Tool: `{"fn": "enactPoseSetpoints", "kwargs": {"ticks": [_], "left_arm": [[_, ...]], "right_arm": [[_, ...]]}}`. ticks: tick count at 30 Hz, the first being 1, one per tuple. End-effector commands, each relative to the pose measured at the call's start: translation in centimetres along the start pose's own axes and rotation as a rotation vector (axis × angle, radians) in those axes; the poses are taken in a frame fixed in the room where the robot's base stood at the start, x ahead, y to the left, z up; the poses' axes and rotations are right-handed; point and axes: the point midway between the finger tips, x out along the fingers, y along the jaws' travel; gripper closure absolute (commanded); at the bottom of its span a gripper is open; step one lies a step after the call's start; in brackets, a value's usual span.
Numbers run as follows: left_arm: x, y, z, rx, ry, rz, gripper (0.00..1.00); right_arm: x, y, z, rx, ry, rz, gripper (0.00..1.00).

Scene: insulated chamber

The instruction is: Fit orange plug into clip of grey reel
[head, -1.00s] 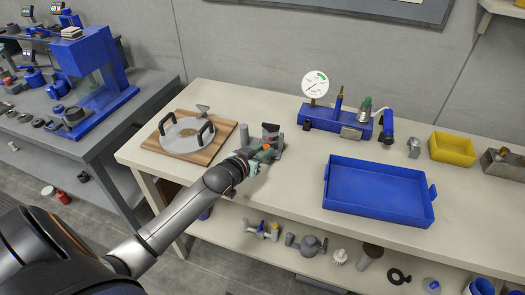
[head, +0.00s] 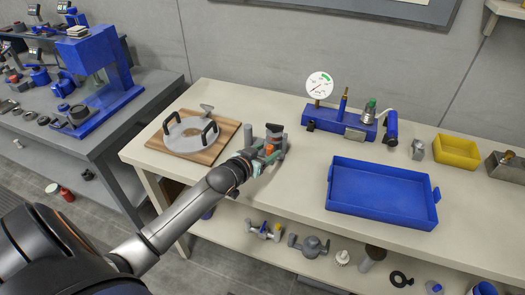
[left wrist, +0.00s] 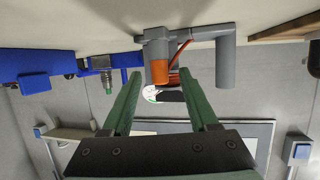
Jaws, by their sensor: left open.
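The grey reel (head: 276,137) stands near the front edge of the bench, right of the wooden board. In the left wrist view its grey body (left wrist: 155,42) shows at the top, with a grey post (left wrist: 226,57) beside it. The orange plug (left wrist: 160,71) shows against the grey body there, with a thin orange cable (left wrist: 182,48) near it. My left gripper (head: 267,154) is at the near side of the reel. In the left wrist view its green fingers (left wrist: 163,77) are apart, with the plug in line with the gap; contact cannot be told. The clip is not clear. My right gripper is not in view.
The wooden board (head: 226,133) with a handled disc lies left of the reel. A blue gauge fixture (head: 325,119) stands behind right, and an empty blue tray (head: 385,188) lies to the right. A yellow bin (head: 456,152) is farther right. Bench between reel and tray is clear.

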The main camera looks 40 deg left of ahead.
Motion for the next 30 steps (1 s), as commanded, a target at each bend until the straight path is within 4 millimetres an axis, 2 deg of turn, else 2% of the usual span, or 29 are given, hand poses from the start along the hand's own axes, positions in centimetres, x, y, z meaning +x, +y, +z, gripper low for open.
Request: {"fn": "enactPoseSetpoints", "kwargs": {"ticks": [5,15,21,30], "left_arm": [[-1.5,0.0,0.1,0.000,-0.002,0.001,0.40],[-7.9,0.0,0.1,0.001,-0.001,0.001,0.40],[-10.9,0.0,0.1,-0.001,-0.003,0.000,0.40],[-12.5,0.0,0.0,0.000,0.000,0.000,0.40]], "right_arm": [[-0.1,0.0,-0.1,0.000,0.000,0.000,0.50],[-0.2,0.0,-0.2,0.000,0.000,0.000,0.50],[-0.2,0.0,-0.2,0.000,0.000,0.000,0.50],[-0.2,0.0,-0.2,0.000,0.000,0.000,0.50]]}}
